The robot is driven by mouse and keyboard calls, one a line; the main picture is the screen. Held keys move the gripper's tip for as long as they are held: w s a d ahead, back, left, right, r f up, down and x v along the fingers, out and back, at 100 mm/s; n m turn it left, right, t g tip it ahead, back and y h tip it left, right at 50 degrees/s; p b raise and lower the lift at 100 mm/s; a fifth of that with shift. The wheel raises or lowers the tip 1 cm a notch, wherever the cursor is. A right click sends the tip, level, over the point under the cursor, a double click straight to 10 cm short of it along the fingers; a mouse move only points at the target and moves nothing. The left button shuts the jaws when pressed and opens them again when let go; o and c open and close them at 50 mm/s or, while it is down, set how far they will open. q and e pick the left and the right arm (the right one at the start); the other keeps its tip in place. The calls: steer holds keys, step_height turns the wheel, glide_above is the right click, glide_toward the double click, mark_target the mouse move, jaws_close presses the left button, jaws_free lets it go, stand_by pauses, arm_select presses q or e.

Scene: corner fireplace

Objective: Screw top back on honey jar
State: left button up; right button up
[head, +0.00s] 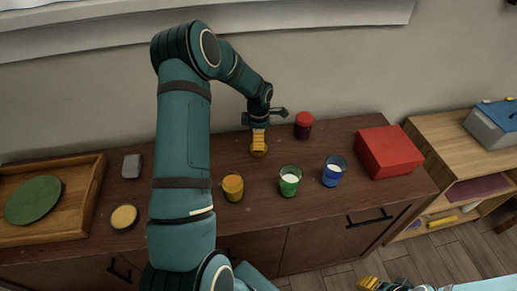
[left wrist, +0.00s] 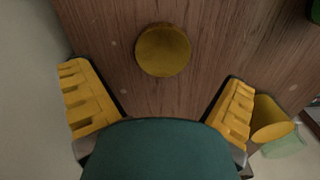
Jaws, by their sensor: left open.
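A round gold lid (left wrist: 162,50) lies flat on the dark wooden cabinet top. In the head view the lid (head: 259,153) is partly hidden by my left gripper (head: 258,141). That gripper is pointed down above the lid. In the left wrist view its fingers (left wrist: 158,102) are spread wide and empty, with the lid beyond the fingertips, apart from them. The amber honey jar (head: 232,187) stands upright nearer the front edge; no separate lid can be made out on it. My right gripper (head: 374,284) is low at the bottom edge, away from the cabinet top; its jaws are unclear.
A green glass (head: 290,182), blue glass (head: 333,172), red-lidded jar (head: 304,125) and red box (head: 389,151) stand to the right. A yellow disc (head: 124,217), grey block (head: 131,166) and wooden tray (head: 87,204) with a green plate (head: 34,199) lie left. The wall is close behind.

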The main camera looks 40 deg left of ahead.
arm_select(q)
step_height(320, 180, down, 5)
steer(key=shift+s+d+f+b, duration=0.1)
steer(key=shift+d+b, duration=0.05)
steer(key=shift+b, duration=0.15)
steer(key=c, duration=0.8)
